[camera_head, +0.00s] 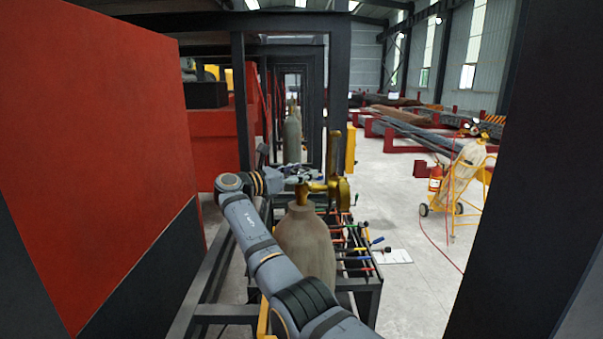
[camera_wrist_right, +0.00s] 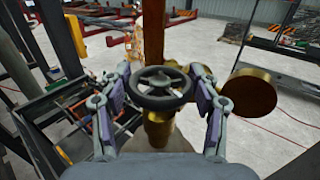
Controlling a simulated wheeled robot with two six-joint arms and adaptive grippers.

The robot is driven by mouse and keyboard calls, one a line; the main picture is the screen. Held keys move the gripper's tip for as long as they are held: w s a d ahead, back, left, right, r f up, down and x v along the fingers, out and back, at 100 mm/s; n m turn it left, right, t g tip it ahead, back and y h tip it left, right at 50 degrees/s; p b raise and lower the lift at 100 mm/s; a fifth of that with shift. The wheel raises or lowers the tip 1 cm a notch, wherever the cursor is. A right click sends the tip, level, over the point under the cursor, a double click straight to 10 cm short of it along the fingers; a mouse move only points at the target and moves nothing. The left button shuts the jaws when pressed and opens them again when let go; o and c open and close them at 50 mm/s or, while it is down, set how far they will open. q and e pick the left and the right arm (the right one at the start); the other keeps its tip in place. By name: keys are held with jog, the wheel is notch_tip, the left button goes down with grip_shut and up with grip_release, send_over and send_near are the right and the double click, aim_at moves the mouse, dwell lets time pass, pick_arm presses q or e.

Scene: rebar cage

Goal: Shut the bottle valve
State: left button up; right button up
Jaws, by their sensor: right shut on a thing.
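The gas bottle (camera_head: 305,245) is a brownish-grey cylinder standing upright in the middle of the head view. A brass valve (camera_head: 335,185) sits on its top. In the right wrist view the valve's dark round handwheel (camera_wrist_right: 160,82) faces the camera, with the brass body (camera_wrist_right: 158,130) below it. My right gripper (camera_head: 308,175) is at the valve, and in the wrist view its two fingers (camera_wrist_right: 160,75) are on either side of the handwheel, shut on its rim. The exact finger contact is hard to see. My left gripper is in neither view.
A brass disc (camera_wrist_right: 250,92) sticks out right of the handwheel. A dark rack with coloured-handled tools (camera_head: 350,240) stands beside the bottle. A large red panel (camera_head: 95,130) fills the left and a dark post (camera_head: 530,170) the right. Open floor (camera_head: 400,215) lies to the right.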

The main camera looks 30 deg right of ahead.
aim_at(291, 174)
jog(key=shift+m+g, duration=0.4)
jog(key=shift+g, duration=0.2)
jog(key=o, duration=1.2)
jog(key=shift+c, duration=0.2)
jog(key=shift+a, duration=0.1)
jog(key=a, duration=0.7)
jog(key=shift+a, duration=0.3)
jog(key=shift+d, duration=0.15)
